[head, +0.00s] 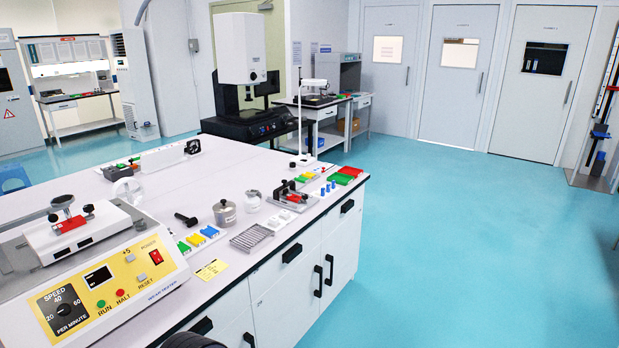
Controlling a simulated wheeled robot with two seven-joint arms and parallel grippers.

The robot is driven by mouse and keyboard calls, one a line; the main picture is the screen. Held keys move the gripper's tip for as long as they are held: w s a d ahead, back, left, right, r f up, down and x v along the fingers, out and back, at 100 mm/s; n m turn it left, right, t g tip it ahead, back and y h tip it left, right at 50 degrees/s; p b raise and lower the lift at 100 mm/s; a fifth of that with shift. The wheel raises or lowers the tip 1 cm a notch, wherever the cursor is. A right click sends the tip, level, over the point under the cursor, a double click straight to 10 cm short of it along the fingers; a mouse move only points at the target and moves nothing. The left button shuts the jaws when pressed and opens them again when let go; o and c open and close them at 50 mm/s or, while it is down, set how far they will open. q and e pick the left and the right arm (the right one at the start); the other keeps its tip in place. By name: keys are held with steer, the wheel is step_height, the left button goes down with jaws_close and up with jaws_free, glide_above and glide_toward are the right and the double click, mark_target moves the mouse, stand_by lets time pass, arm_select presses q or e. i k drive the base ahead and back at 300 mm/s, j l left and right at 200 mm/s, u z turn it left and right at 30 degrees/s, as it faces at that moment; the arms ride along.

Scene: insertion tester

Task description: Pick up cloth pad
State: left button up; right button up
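I cannot pick out a cloth pad for certain in the head view. A tester (118,279) with a yellow control panel, dial and buttons stands at the left front of the white workbench (222,175). A white block with a small red piece (70,224) sits on top of the tester. Small blue, yellow and green pieces (196,239) lie right of the tester, beside a flat metal rack (251,237). Neither of my grippers is in view. A dark rounded part shows at the bottom edge, and I cannot tell what it is.
A metal pot (225,213), a black-handled tool (185,219) and a small clamp fixture (291,196) stand on the bench. The blue floor (460,240) to the right is clear.

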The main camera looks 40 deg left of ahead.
mark_target(273, 222)
steer(key=i+l+u, duration=0.3)
steer(key=u, duration=0.2)
steer(key=i+l+u, duration=0.25)
steer(key=l+u, duration=0.25)
steer(key=i+l+u, duration=0.2)
steer(key=l+u, duration=0.3)
